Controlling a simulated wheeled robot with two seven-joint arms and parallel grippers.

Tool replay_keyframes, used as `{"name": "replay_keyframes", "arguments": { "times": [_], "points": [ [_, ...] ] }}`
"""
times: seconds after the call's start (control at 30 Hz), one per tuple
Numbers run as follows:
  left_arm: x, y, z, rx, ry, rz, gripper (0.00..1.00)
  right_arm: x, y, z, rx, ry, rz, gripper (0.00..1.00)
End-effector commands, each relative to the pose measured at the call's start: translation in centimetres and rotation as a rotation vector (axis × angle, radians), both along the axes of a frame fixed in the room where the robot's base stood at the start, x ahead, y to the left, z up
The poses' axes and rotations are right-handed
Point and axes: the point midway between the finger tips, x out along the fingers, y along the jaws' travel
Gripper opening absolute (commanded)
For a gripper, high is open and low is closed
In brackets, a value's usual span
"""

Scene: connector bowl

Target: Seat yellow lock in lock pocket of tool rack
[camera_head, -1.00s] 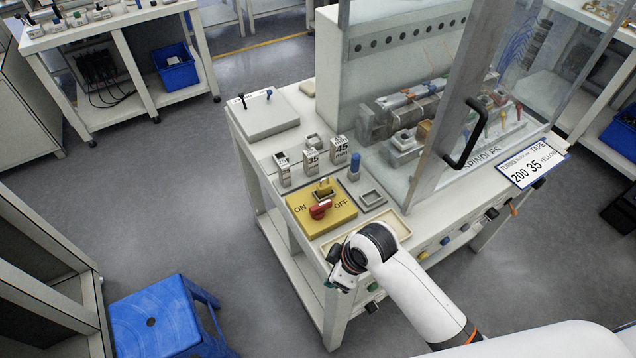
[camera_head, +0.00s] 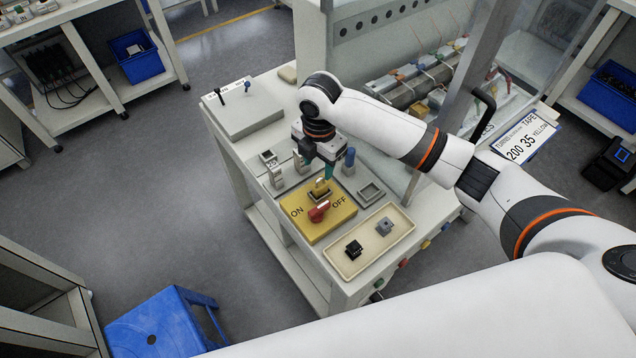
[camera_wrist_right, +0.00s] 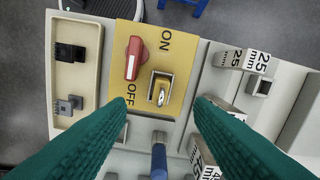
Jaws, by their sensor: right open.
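The yellow lock (camera_head: 320,187) stands in a grey square holder on the yellow ON/OFF plate (camera_head: 296,228), beside the red switch (camera_head: 319,211). In the right wrist view the lock (camera_wrist_right: 160,93) shows its shackle, close ahead of the fingertips. My right gripper (camera_head: 318,168) is over the back edge of the plate, pointing down. Its green fingers (camera_wrist_right: 163,112) are open and apart, with nothing gripped between them. An empty grey square pocket (camera_head: 371,200) is right of the plate; I cannot tell whether it is the rack's lock pocket. My left gripper is not in view.
A beige tray (camera_head: 338,266) holds a black connector (camera_head: 353,248) and a grey connector (camera_head: 385,226). A blue-topped post (camera_head: 349,158) and labelled gauge blocks (camera_head: 275,177) stand close to my right gripper. A grey box (camera_head: 243,112) is farther left.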

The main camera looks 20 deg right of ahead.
Motion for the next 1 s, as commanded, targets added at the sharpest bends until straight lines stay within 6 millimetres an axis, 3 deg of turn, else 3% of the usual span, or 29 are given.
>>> {"name": "replay_keyframes", "arguments": {
  "times": [0.2, 0.43, 0.7, 1.0],
  "points": [
    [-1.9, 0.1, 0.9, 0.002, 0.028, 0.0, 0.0, 0.0, 0.1, -3.5, 0.002, 0.002, -0.003, 0.47],
    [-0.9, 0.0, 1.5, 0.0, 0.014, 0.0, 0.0, 0.0, 0.2, -5.1, 0.001, 0.002, -0.003, 0.47],
    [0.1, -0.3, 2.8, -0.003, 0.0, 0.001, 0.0, -0.1, 0.4, -9.0, 0.001, 0.001, -0.003, 0.47],
    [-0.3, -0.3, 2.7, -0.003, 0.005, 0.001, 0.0, 0.0, 0.4, -9.7, 0.002, -0.003, -0.002, 0.47]
  ]
}}
